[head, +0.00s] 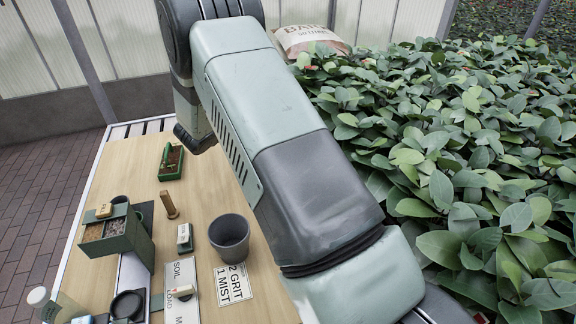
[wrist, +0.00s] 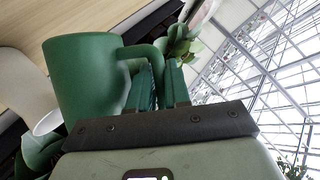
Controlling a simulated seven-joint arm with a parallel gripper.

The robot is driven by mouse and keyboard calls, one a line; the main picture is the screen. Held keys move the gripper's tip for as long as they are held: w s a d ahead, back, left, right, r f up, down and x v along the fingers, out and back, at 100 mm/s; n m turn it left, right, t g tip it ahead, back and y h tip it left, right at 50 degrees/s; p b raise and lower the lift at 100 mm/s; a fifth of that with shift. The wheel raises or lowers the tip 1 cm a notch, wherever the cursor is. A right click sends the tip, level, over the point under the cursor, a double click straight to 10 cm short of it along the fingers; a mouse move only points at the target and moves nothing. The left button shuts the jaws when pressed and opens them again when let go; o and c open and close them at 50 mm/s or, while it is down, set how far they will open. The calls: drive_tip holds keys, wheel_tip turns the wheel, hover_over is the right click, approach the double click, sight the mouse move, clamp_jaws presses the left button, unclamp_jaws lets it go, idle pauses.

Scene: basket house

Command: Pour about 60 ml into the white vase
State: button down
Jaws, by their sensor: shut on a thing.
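In the wrist view, a green mug-like jug (wrist: 85,80) is held by its handle between the fingers of my gripper (wrist: 160,75). The picture is tilted, and I cannot see into the jug or tell its liquid level. Behind the jug at the left is a pale rounded shape (wrist: 25,80), partly hidden. A small white rim (wrist: 48,122) shows below it, among green shapes. I cannot tell whether either is the white vase. In the head view my arm hides the gripper and jug, and no white vase is clearly seen.
On the wooden bench (head: 140,160) stand a dark grey pot (head: 230,238), a green box (head: 118,235) with compartments, a wooden dibber (head: 169,205), a green seedling tray (head: 171,163) and printed cards (head: 234,284). Dense leafy plants (head: 450,150) fill the right side. The bench's far end has free room.

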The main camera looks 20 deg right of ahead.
drive_tip(key=w+a+f+n+g+h+b, duration=0.1)
drive_tip(key=w+a+f+n, duration=0.1)
drive_tip(key=f, duration=0.3)
drive_tip(key=w+a+f+n+g+h+b, duration=0.1)
drive_tip(key=w+a+f+n+g+h, duration=0.1)
drive_tip(key=f, duration=0.3)
drive_tip(key=shift+w+a+f+n, duration=0.2)
drive_tip(key=shift+w+a+n, duration=0.3)
drive_tip(key=shift+n, duration=0.2)
